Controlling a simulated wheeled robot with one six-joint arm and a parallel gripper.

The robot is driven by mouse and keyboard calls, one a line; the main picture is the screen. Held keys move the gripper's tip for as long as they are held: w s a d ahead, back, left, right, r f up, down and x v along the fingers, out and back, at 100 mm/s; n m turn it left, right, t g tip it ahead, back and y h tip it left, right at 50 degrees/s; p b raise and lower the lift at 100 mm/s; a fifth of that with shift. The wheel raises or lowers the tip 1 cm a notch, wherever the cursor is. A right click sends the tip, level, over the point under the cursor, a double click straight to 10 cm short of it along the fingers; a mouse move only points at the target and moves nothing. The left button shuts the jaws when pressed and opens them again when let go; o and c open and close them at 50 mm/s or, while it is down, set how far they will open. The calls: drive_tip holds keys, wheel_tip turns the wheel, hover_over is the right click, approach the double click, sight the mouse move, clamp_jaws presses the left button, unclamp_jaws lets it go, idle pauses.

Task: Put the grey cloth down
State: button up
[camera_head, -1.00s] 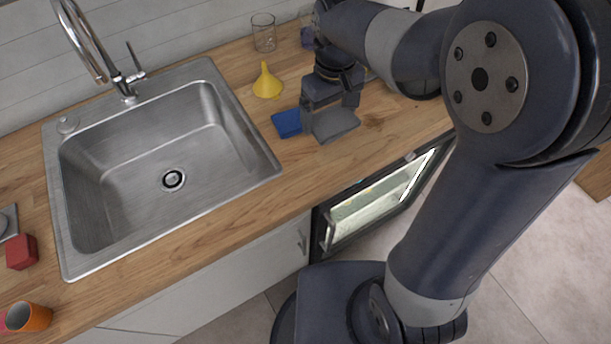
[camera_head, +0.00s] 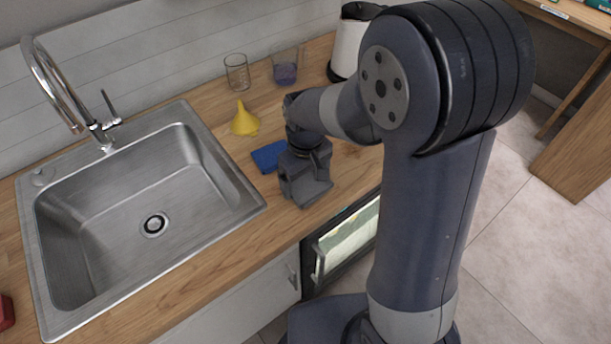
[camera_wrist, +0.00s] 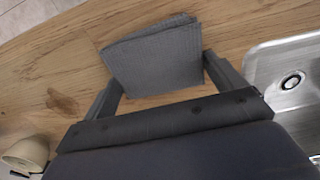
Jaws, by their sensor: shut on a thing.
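The grey cloth (camera_wrist: 155,58) is a folded, flat, textured piece between the two fingers of my gripper (camera_wrist: 162,78) in the wrist view. My gripper is shut on it, one finger at each side edge. In the head view my gripper (camera_head: 306,188) points down low over the wooden counter, right of the sink and close to the front edge. The cloth is hard to tell from the grey fingers there. I cannot tell whether the cloth touches the wood.
A blue flat item (camera_head: 268,156) lies just left of my gripper. A yellow funnel (camera_head: 244,119), a glass beaker (camera_head: 237,72) and a beaker with purple contents (camera_head: 286,70) stand behind it. The steel sink (camera_head: 120,290) is left. Below the counter is a glass-fronted appliance (camera_head: 345,243).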

sight(306, 180)
drive_tip(key=shift+f, duration=0.1)
drive_tip(key=o, duration=0.7)
wheel_tip(306, 180, up, 12)
drive_tip(key=shift+r, duration=0.15)
idle(0.4)
wheel_tip(306, 180, down, 12)
drive_tip(key=shift+f, duration=0.1)
drive_tip(key=shift+r, duration=1.75)
drive_tip(key=shift+f, duration=0.1)
